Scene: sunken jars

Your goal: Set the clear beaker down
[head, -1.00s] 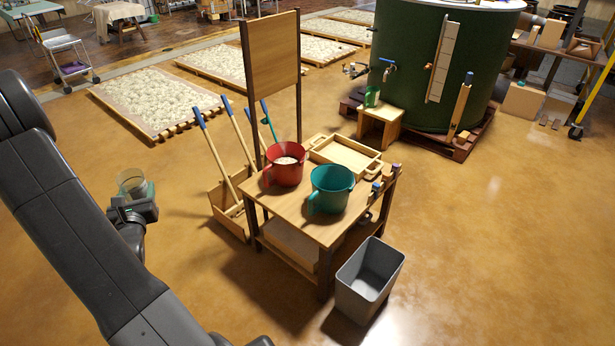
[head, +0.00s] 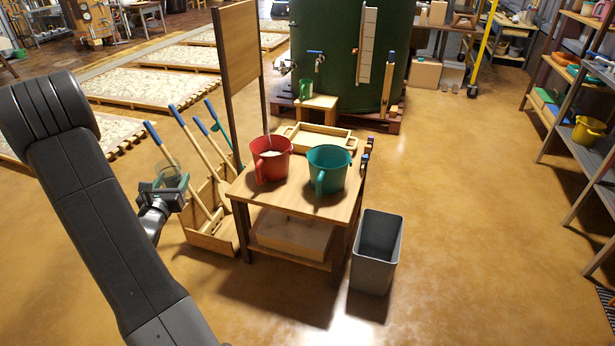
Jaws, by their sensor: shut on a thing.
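My gripper (head: 160,196) is at the left of the head view, shut on the clear beaker (head: 171,178). The beaker is see-through with a greenish tint and looks roughly upright. It is held in the air to the left of the wooden table (head: 240,190), in front of the long-handled tools. Part of the beaker is hidden by the gripper. On the table stand a red jug (head: 270,160) with pale contents and a teal jug (head: 328,170). A wooden tray (head: 320,139) lies behind them.
A tool box (head: 210,236) with long handles stands left of the table. A grey bin (head: 375,255) stands at its front right. A tall board (head: 238,65) rises at the table's back left. Shelves (head: 575,110) stand far right; the floor between is clear.

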